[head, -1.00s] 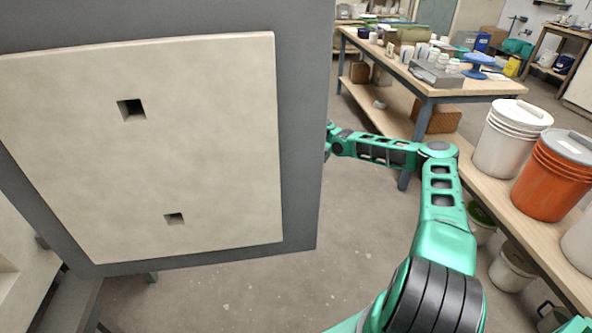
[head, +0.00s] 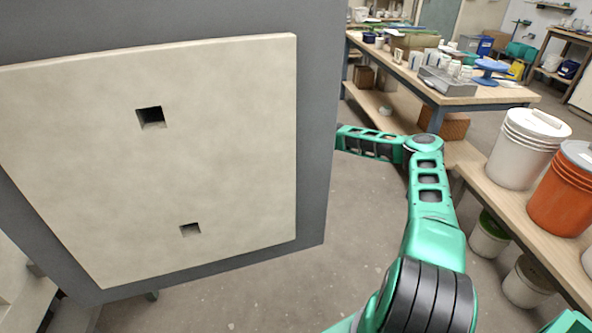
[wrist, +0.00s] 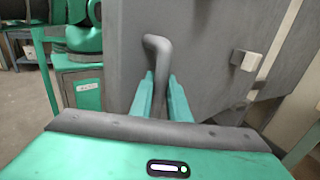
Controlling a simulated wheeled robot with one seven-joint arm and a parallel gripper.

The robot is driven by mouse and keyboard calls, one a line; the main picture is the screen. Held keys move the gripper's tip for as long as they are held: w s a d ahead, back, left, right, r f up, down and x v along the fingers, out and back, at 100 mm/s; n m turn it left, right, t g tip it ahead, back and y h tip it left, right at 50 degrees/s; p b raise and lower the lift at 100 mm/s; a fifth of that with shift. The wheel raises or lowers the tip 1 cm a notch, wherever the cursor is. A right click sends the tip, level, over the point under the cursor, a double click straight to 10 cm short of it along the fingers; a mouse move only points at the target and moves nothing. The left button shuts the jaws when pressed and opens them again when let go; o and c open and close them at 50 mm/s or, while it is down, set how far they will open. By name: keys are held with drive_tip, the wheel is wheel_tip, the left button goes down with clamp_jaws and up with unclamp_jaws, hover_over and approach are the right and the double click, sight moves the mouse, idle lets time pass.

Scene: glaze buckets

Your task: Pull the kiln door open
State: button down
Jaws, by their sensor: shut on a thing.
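The kiln door (head: 318,130) fills the left of the head view. It stands swung open, with its pale inner lining (head: 150,180) and two square holes facing the camera. In the wrist view the door's grey outer face (wrist: 210,60) shows, with a bent grey handle (wrist: 158,50) on it. My gripper (wrist: 161,88) is shut on the handle, one green finger on each side. In the head view my arm reaches behind the door's right edge, so the gripper and handle are hidden there.
A shelf at right holds a white bucket (head: 525,150) and an orange bucket (head: 562,195). Lidded buckets stand beneath it. A worktable (head: 470,98) with pots stands at the back. Bare floor (head: 340,220) lies between the door and the shelf.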

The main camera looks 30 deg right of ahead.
drive_tip(key=shift+a, duration=0.25)
drive_tip(key=c, duration=1.7)
unclamp_jaws()
drive_tip(key=shift+a, duration=0.1)
drive_tip(key=shift+d, duration=0.2)
drive_tip(key=shift+d+r, duration=0.1)
